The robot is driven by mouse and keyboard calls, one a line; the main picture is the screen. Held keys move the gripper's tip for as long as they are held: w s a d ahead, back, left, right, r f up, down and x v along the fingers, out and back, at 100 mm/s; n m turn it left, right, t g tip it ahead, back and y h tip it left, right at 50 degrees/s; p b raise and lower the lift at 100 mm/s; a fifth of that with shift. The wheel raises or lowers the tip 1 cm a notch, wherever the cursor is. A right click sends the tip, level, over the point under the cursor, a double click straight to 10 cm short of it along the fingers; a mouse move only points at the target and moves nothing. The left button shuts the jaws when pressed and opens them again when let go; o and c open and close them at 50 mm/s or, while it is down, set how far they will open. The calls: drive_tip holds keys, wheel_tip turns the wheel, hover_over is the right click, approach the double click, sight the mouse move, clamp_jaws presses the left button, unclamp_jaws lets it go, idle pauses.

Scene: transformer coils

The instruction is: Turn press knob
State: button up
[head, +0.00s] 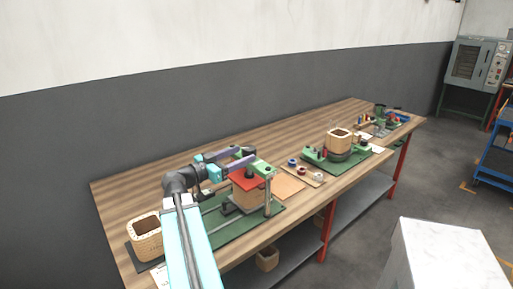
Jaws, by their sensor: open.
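The press stands on a green base plate (266,217) at the near part of the bench. It has a green top bar (263,168), a metal post (267,198) and a red plate (243,181) above a tan block. My gripper (249,158) is at the top of the press, beside the green bar. Its two purple fingers are apart, pointing right. I cannot make out the press knob; the fingers and bar may hide it. I cannot tell whether the gripper touches the press.
The wooden bench (120,199) runs along the grey wall. A tan coil box (147,240) sits at its near left. A winding fixture (337,158) and small spools (292,162) stand farther right. A white block (450,255) stands on the floor at right. An oven (476,65) is far back.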

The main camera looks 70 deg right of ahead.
drive_tip(key=p+x, duration=0.2)
drive_tip(key=x, duration=0.6)
drive_tip(key=shift+s+d, duration=0.1)
drive_tip(key=shift+c, duration=0.6)
drive_tip(key=c, duration=0.9)
